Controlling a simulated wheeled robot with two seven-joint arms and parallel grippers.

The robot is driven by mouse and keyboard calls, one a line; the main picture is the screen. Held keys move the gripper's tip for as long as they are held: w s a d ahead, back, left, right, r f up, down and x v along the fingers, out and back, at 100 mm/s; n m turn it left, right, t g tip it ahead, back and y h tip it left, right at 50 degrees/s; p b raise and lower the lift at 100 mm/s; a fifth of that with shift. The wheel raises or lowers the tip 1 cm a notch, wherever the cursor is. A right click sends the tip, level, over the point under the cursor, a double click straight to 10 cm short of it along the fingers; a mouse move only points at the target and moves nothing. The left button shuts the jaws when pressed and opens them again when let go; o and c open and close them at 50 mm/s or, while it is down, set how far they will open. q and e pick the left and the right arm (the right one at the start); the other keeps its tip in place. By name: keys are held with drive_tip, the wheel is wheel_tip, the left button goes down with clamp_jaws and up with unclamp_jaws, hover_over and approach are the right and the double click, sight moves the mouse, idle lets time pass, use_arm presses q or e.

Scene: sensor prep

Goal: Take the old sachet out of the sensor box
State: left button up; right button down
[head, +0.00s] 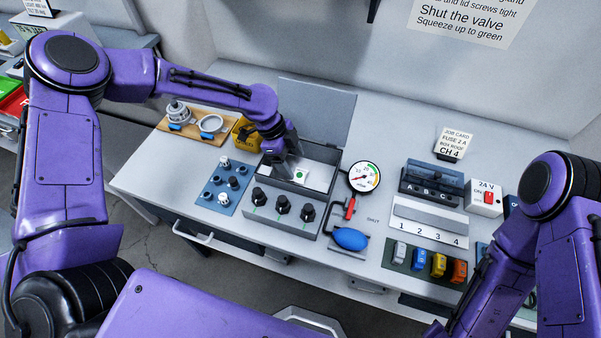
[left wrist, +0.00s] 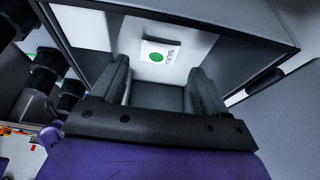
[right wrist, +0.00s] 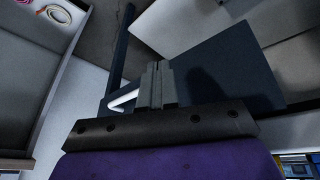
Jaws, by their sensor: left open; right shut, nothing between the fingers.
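The sensor box (head: 329,153) is a grey open box on the bench, its lid (head: 317,108) raised at the back. A white sachet with a green dot (head: 299,174) lies inside it. The sachet also shows in the left wrist view (left wrist: 160,54), beyond the fingers and between them. My left gripper (head: 287,165) is over the box's left part. In the left wrist view my left gripper (left wrist: 162,85) is open and empty. My right gripper (right wrist: 154,82) is shut and empty, away from the box; the head view does not show its fingers.
Black knobs (head: 283,204) line the box's front. A pressure gauge (head: 364,177) and a blue squeeze bulb (head: 351,239) stand to its right. A blue mat (head: 226,202) with small fittings and a wooden board (head: 190,133) are to the left. Coloured fuses (head: 438,264) sit at the right.

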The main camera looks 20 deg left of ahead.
sight(300, 174)
use_arm(q)
drive_tip(key=p+x, duration=0.1)
drive_tip(key=x, duration=0.3)
drive_tip(key=shift+s, duration=0.15)
drive_tip(key=c, duration=1.1)
use_arm(e)
drive_tip(key=shift+r, duration=0.8)
